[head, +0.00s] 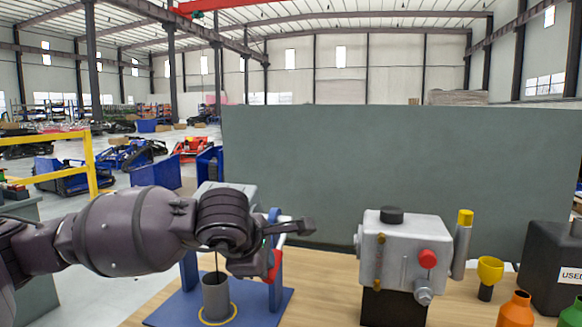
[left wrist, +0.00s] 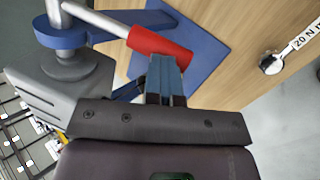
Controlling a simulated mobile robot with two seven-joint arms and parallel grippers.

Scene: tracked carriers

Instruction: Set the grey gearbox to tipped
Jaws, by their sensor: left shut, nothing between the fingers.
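The grey gearbox (head: 228,187) sits in a blue stand (head: 276,297), mostly hidden behind my left arm in the head view. In the left wrist view the gearbox (left wrist: 42,112) shows at the left, beside a blue ring on a grey shaft. A pale lever with a red grip (head: 274,266) stands at the stand's right side; the red grip also shows in the left wrist view (left wrist: 160,52). My left gripper (left wrist: 166,66) is shut and empty, its fingertips close against or beside the red grip; contact is unclear. My right gripper is out of view.
A grey cup (head: 216,297) stands on the stand's blue base. To the right are a pale grey machine (head: 405,250) on a black block, a yellow funnel (head: 489,270), an orange bottle (head: 515,309) and a dark container (head: 550,262). A grey-green panel (head: 400,170) rises behind.

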